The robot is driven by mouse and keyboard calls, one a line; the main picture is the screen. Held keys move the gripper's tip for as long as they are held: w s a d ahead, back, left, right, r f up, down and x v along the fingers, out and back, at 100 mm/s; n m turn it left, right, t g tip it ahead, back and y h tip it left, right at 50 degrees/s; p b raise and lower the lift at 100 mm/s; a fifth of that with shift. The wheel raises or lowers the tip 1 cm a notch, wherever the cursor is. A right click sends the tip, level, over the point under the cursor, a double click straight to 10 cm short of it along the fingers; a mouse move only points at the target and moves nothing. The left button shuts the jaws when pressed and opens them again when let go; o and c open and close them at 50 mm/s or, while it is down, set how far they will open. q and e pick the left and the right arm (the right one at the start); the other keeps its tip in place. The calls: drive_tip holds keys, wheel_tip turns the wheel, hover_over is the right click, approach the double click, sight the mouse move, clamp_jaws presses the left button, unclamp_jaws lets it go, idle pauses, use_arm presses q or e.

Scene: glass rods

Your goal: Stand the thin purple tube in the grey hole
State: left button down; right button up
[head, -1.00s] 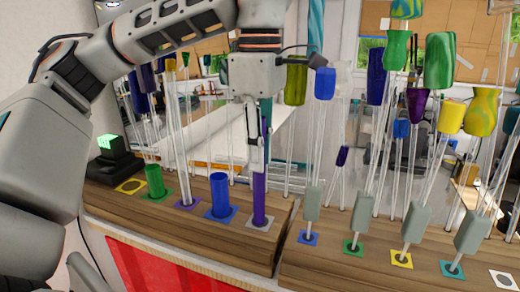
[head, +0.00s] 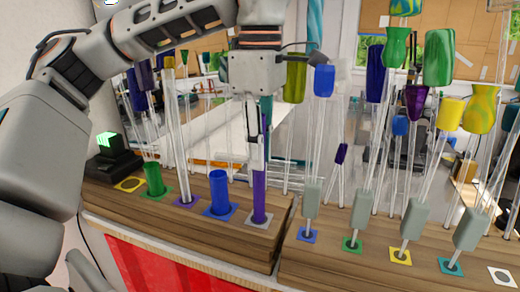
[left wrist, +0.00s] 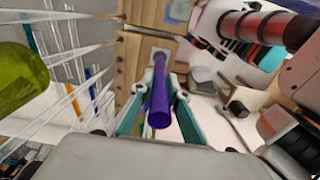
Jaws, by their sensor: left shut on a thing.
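The thin purple tube (head: 260,195) stands upright over the grey-marked square (head: 261,218) at the right end of the left wooden board. Its lower end meets the grey square in the head view; I cannot tell how deep it sits in the hole. My left gripper (head: 256,160) is shut on the tube's upper part, pointing down. In the left wrist view the tube (left wrist: 159,95) lies between the two fingers (left wrist: 159,105), its near end towards the camera and its far end at the grey square. My right gripper is not in view.
A blue tube (head: 219,190) stands just left of the purple one, with a green tube (head: 153,180) further left. An empty yellow square (head: 130,184) is at the far left. Several rods with grey blocks stand on the right board.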

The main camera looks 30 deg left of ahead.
use_arm(q)
drive_tip(key=shift+f, duration=0.6)
idle(0.3)
drive_tip(key=c, duration=2.2)
unclamp_jaws()
drive_tip(key=shift+c, duration=0.2)
drive_tip(key=shift+r, duration=5.45)
